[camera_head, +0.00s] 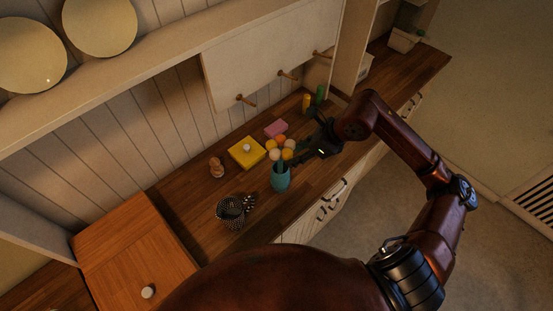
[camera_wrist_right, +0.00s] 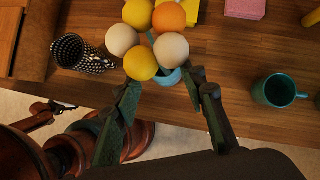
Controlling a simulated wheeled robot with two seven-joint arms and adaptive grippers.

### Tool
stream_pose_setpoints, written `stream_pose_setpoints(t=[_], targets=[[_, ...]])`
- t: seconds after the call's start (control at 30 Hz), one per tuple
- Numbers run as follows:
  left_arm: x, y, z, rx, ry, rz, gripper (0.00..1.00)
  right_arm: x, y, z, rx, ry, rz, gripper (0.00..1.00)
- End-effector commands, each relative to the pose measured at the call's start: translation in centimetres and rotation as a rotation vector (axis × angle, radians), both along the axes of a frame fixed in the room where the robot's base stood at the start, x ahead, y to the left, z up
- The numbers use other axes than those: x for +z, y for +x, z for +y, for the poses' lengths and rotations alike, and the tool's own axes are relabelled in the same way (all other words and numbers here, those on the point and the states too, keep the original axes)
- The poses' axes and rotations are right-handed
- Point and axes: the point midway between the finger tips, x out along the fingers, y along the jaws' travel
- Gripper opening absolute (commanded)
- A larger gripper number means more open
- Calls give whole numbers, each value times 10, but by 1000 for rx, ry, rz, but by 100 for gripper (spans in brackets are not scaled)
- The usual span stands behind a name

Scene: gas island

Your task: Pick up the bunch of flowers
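The bunch of flowers (camera_head: 280,148) has round yellow, orange and cream heads. It stands in a teal vase (camera_head: 280,179) on the wooden counter. My right gripper (camera_head: 297,158) is just to the right of the flowers, close to them. In the right wrist view the flower heads (camera_wrist_right: 145,42) are ahead of my open fingers (camera_wrist_right: 164,82). The vase rim (camera_wrist_right: 169,78) shows between the fingertips. The stems are mostly hidden under the heads. I cannot tell whether a finger touches them.
A black-and-white patterned cup (camera_head: 231,213) stands left of the vase. A yellow box (camera_head: 247,152), a pink block (camera_head: 276,129) and a small brown figure (camera_head: 216,167) are behind. A teal mug (camera_wrist_right: 276,92) is right of my fingers in the wrist view. A cabinet (camera_head: 268,65) hangs above.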

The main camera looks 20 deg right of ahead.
Motion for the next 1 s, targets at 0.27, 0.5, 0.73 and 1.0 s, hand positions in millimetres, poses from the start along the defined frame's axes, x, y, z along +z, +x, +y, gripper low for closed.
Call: stream_pose_setpoints(t=[0.27, 0.5, 0.73, 1.0], targets=[[2, -28, 1, 8, 2, 34, 40, -20, 9, 8, -1, 1, 2, 38], [6, -32, 1, 8, 2, 39, 40, -46, 21, 20, -1, 2, 2, 38], [10, -13, 1, 4, 0, 14, 40, -65, 31, 28, 0, 0, 0, 38], [9, -11, 1, 4, 0, 11, 40, -66, 31, 28, 0, -1, 1, 35]])
